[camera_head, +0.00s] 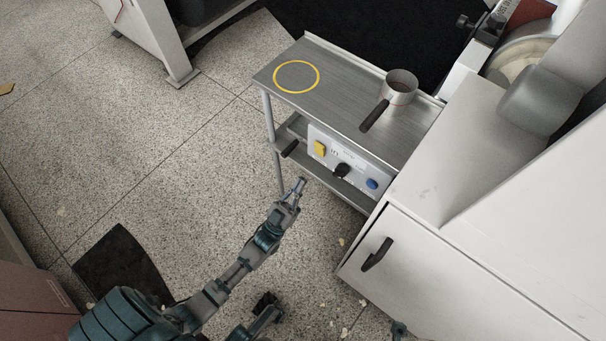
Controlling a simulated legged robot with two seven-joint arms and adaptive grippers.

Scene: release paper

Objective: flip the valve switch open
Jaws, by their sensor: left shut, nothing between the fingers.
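A white control panel (350,163) is on the front of a metal side table. It bears a yellow switch (320,149), a black knob (342,170) and a blue button (372,183). A black lever-like handle (290,149) sticks out left of the panel. I cannot tell which of these is the valve switch, or its position. My left gripper (298,188) is shut and empty, in front of and below the panel, apart from it. A small grey part at the bottom edge (400,330) may be my right gripper; its fingers cannot be made out.
The metal table (345,100) carries a pot (400,88) with a black handle and has a yellow ring (296,76) marked on top. A white cabinet (430,270) with a black handle (377,254) stands at right. Speckled floor at left is mostly clear.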

